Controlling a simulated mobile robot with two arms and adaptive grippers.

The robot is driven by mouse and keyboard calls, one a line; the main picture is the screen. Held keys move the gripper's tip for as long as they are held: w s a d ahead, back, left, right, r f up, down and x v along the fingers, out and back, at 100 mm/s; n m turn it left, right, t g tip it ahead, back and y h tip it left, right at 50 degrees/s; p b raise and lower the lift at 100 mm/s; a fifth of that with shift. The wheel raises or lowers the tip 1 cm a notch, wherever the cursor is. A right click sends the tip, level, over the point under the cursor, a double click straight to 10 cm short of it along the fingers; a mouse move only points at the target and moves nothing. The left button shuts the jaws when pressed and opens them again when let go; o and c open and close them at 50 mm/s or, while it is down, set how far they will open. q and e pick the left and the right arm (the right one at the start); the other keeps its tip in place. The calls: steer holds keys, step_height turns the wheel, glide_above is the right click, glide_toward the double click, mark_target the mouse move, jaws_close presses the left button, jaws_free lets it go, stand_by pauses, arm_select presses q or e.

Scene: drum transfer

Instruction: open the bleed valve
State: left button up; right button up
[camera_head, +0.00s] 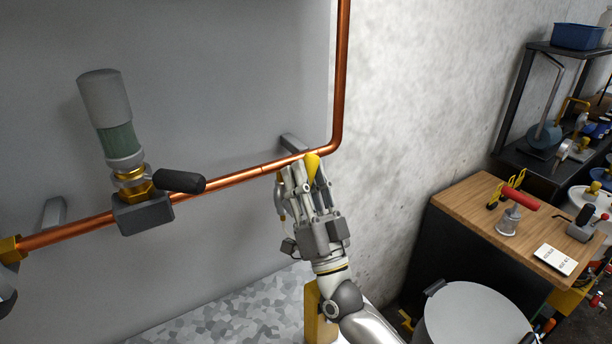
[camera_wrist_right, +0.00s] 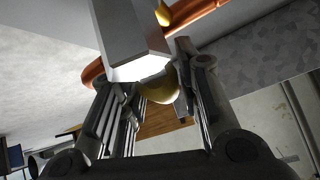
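A copper pipe (camera_head: 235,179) runs along the grey panel and bends upward at the right. A small yellow part (camera_head: 312,165), which looks like the bleed valve's handle, is at the pipe near the bend. My right gripper (camera_head: 304,178) is at this spot, with its fingers apart on either side of the yellow part. In the right wrist view the yellow part (camera_wrist_right: 158,91) shows between the two fingers, below a grey block (camera_wrist_right: 130,40). Whether the fingers touch it is unclear. The valve body is mostly hidden by the fingers.
A larger valve with a black handle (camera_head: 180,181) and a grey-green cylinder (camera_head: 112,115) sits on the pipe at left. A wooden-topped bench (camera_head: 465,215) with tools and a round grey drum lid (camera_head: 475,318) are at the right. Shelving stands behind the bench.

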mark_target(309, 189)
steer(key=shift+o, duration=1.3)
steer(key=shift+r, duration=0.1)
steer(key=v, duration=0.7)
steer(key=shift+s+f, duration=0.15)
steer(key=shift+f, duration=0.15)
steer(key=shift+d, duration=0.1)
